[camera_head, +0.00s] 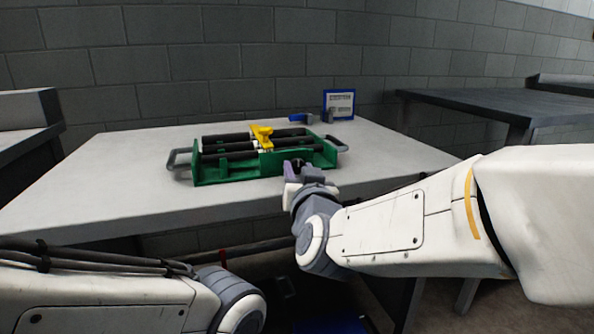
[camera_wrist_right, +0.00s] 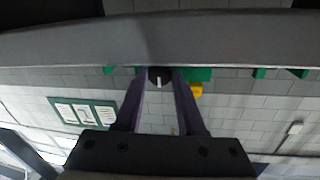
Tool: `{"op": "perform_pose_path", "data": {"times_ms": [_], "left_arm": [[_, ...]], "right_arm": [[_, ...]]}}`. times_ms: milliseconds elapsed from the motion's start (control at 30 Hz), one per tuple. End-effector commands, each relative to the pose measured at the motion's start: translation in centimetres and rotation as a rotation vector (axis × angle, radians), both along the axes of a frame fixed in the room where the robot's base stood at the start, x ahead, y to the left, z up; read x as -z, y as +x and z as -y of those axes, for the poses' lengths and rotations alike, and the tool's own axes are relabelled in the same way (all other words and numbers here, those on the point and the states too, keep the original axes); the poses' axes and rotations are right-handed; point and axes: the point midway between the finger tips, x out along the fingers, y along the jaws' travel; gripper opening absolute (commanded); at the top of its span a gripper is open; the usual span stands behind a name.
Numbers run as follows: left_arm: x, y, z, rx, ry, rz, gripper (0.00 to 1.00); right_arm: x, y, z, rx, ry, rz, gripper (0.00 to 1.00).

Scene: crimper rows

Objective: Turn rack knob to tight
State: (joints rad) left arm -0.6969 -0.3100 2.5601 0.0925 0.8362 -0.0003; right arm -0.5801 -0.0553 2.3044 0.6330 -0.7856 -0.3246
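The green rack (camera_head: 235,170) stands on the light table, with black rods across it and a yellow part (camera_head: 261,135) near its middle. My right gripper (camera_head: 297,164) is at the rack's front right side. In the right wrist view my right gripper (camera_wrist_right: 160,78) has its purple fingers on both sides of the round black knob (camera_wrist_right: 159,72), which fills the gap at their tips. A pale upright mark shows on the knob. The fingers hide the knob's sides, and I cannot read any tight marking. My left arm shows at the lower left, but its gripper is out of view.
The table (camera_head: 110,200) is clear left of the rack. A blue-framed sign (camera_head: 340,104) and a small blue object (camera_head: 298,118) stand behind the rack at the right. Grey handles (camera_head: 179,160) stick out at the rack's ends. A dark table (camera_head: 480,103) stands farther right.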

Motion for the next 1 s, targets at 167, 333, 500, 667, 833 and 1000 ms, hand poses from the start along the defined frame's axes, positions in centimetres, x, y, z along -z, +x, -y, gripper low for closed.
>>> {"op": "perform_pose_path", "data": {"times_ms": [167,333,500,667,833,1000], "left_arm": [[-0.02,0.0,0.0,0.0,0.0,0.0,0.32],[-0.07,0.01,0.0,0.0,0.0,0.0,0.32],[-0.13,0.0,0.0,0.0,0.0,0.0,0.32],[-0.05,0.0,0.0,0.0,0.0,0.0,0.32],[0.25,0.0,0.0,0.0,0.0,0.0,0.32],[0.77,0.0,0.0,0.0,0.0,0.0,0.32]], "right_arm": [[0.01,0.01,0.05,0.002,0.01,-0.003,0.0],[-0.02,0.03,0.02,0.003,0.054,-0.018,0.0],[-0.05,0.06,0.0,0.002,0.149,-0.048,0.0],[-0.04,0.06,0.02,0.003,0.278,-0.09,0.0],[-0.07,0.1,0.06,0.003,0.432,-0.138,0.0],[-0.01,0.12,0.11,0.003,0.587,-0.187,0.0]]}}
